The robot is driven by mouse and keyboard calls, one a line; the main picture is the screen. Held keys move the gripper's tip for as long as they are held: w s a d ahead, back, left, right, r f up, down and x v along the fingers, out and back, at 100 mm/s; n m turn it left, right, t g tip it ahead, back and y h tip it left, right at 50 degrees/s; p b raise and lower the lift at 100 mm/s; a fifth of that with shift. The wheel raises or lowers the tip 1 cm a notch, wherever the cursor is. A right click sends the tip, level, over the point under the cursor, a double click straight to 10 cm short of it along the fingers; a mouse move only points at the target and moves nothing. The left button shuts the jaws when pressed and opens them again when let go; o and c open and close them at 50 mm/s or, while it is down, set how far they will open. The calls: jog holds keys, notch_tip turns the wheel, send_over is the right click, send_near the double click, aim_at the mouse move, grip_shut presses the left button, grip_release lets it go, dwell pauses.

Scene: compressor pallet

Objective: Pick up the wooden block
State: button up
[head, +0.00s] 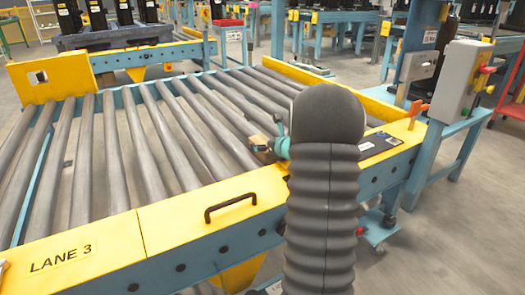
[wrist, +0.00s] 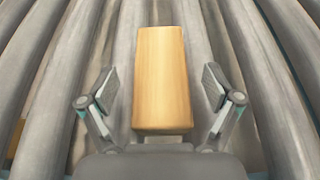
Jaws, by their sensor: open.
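The wooden block (wrist: 161,80) is a light tan, long block lying on the grey rollers in the wrist view. Its near end lies between the two fingers of my gripper (wrist: 160,88). The fingers stand apart, one on each side of the block, with a visible gap on both sides. In the head view, a small part of the wooden block (head: 258,141) shows beside the teal part of my gripper (head: 272,141). My own dark arm hides most of the gripper there.
The roller conveyor (head: 125,150) has a yellow and blue frame marked LANE 3. A black handle (head: 230,205) sits on its front rail. A grey control box (head: 462,80) with coloured buttons stands at the right. A dark pallet (head: 115,36) stands behind.

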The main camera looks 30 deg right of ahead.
aim_at(262, 142)
jog(key=shift+x, duration=1.6)
jog(key=c, duration=1.4)
jog(key=shift+r, duration=0.1)
